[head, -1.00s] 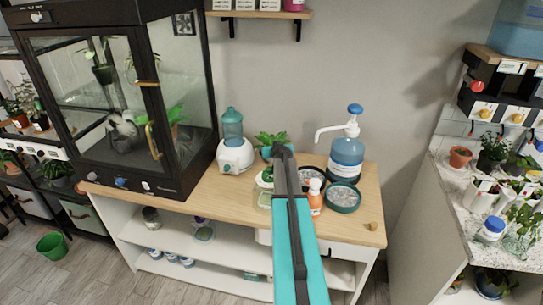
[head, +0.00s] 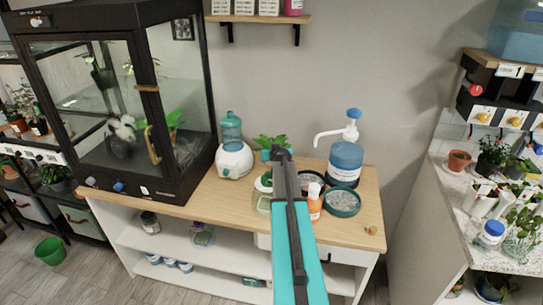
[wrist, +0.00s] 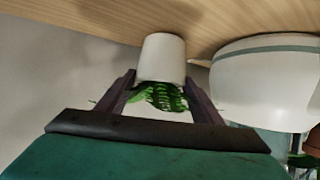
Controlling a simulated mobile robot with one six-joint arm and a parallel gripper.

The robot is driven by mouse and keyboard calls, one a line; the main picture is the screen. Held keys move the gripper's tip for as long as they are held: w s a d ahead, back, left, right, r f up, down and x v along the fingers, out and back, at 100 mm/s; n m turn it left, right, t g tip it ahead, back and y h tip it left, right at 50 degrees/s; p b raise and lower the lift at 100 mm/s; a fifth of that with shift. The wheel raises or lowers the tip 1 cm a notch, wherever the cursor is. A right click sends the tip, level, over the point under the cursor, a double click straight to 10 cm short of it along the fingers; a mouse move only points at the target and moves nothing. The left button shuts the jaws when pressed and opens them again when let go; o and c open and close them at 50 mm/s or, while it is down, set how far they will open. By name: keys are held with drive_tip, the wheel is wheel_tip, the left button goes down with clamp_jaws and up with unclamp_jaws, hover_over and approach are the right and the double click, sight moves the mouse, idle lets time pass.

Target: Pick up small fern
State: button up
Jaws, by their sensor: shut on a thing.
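In the wrist view, which appears upside down, the small fern shows green fronds (wrist: 163,97) and a white pot (wrist: 162,55). The fingers of my gripper (wrist: 160,79) are on either side of it, near the pot's rim, and shut on it. The pot's base appears close against the wooden tabletop; I cannot tell whether it touches. In the head view my gripper (head: 281,156) reaches over the wooden table (head: 215,195). There I cannot make out the held fern clearly, as my arm covers that spot.
A white device with a teal tank (head: 233,157) stands left of my gripper and shows close by in the wrist view (wrist: 265,75). A leafy plant (head: 270,141) is behind.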

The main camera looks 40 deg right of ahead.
wheel_tip(320, 180, up, 9)
drive_tip(key=b, duration=0.2)
drive_tip(key=shift+r, duration=0.2)
idle(0.8)
